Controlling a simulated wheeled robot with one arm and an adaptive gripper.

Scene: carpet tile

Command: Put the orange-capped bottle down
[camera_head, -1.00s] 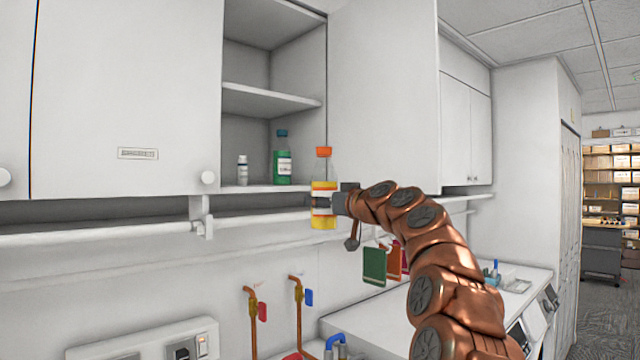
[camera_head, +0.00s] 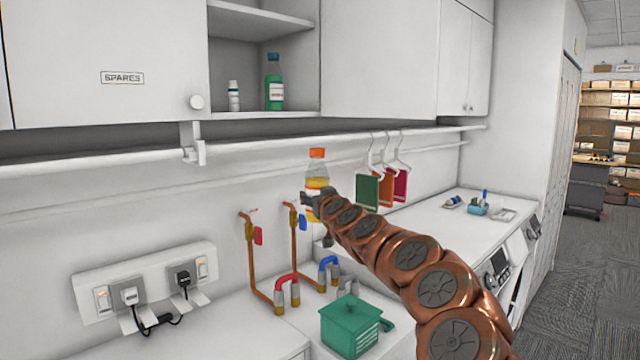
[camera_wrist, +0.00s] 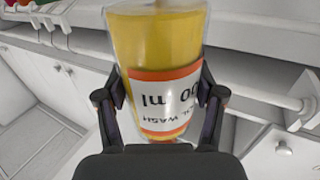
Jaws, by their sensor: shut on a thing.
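The orange-capped bottle (camera_head: 317,172) is clear with yellow liquid and a white label edged in orange. It is held upright in the air in front of the wall, below the cupboards and above the counter. My gripper (camera_head: 317,203) is shut on its body, and the arm hides part of the bottle's lower half in the head view. In the wrist view the bottle (camera_wrist: 165,60) fills the middle, with a dark finger on each side of it, and its label reads upside down.
An open cupboard shelf (camera_head: 265,115) holds a green bottle (camera_head: 274,85) and a small white bottle (camera_head: 234,96). A rail (camera_head: 250,145) runs below it. A green box (camera_head: 350,325), pipes and taps (camera_head: 250,262) crowd the counter's near part. Bare counter (camera_head: 430,225) shows farther right.

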